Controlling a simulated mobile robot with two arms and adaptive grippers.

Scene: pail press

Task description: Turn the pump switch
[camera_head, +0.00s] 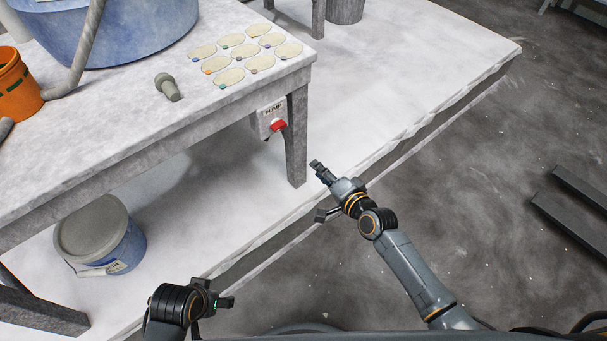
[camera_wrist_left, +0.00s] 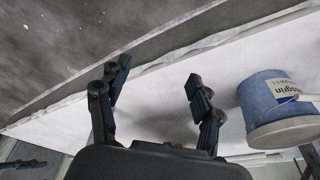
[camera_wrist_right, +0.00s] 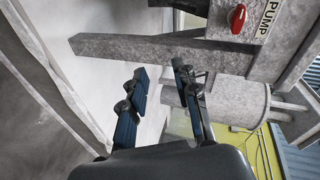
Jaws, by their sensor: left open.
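The pump switch (camera_head: 278,125) is a red knob on a pale plate marked PUMP, fixed to the table's front edge near its right corner leg. In the right wrist view the red knob (camera_wrist_right: 238,18) shows at the top, beyond and to the right of my fingers. My right gripper (camera_head: 319,169) is open and empty, below and to the right of the switch, apart from it; its parted fingers show in the right wrist view (camera_wrist_right: 160,90). My left gripper (camera_head: 226,302) is open and empty, low at the front; its fingers show in the left wrist view (camera_wrist_left: 158,88).
The table (camera_head: 130,130) bears a large blue tub (camera_head: 120,35), an orange bucket (camera_head: 17,85), a grey-green fitting (camera_head: 167,87) and several pale discs (camera_head: 231,41). A lidded blue pail (camera_head: 122,250) stands below. The table leg (camera_head: 296,140) is just left of my right gripper.

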